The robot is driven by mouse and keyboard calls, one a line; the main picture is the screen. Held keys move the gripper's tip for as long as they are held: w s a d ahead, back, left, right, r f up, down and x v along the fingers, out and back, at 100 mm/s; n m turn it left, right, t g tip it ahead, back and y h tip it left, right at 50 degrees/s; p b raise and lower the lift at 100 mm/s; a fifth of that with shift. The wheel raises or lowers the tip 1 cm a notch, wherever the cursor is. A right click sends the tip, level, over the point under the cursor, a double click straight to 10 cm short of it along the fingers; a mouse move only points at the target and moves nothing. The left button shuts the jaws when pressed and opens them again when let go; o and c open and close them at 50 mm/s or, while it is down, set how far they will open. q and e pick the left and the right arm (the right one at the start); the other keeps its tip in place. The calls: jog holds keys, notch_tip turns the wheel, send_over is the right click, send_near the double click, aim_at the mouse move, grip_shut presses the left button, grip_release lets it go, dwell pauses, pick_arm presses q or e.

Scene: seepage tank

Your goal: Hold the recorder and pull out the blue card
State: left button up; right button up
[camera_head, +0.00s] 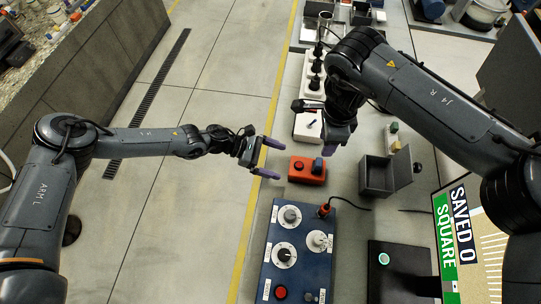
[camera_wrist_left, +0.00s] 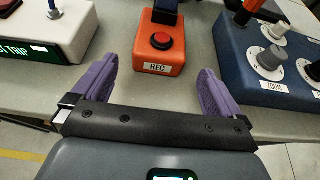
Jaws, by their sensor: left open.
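The recorder (camera_head: 300,171) is an orange box with a red button, standing on the bench near its left edge. In the left wrist view the recorder (camera_wrist_left: 157,52) carries a "REC" label. The blue card (camera_head: 318,166) is a dark blue piece at the recorder's right end; in the left wrist view it shows at the top edge (camera_wrist_left: 168,13), partly cut off. My left gripper (camera_head: 270,158) is open and empty, just left of the recorder, its purple fingers (camera_wrist_left: 155,78) pointing at it. My right gripper (camera_head: 336,140) hangs above and behind the card; its finger gap is not clear.
A blue panel with knobs (camera_head: 276,218) is close in front of the recorder. A white box (camera_head: 308,127) stands behind it. A grey open box (camera_head: 377,175) is to the right, and a screen (camera_head: 470,235) stands front right. Open floor lies left of the bench.

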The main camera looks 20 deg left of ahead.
aim_at(300, 168)
pick_arm(q)
jog(key=x, duration=0.9)
jog(key=c, duration=1.1)
jog(key=shift+r, duration=0.1)
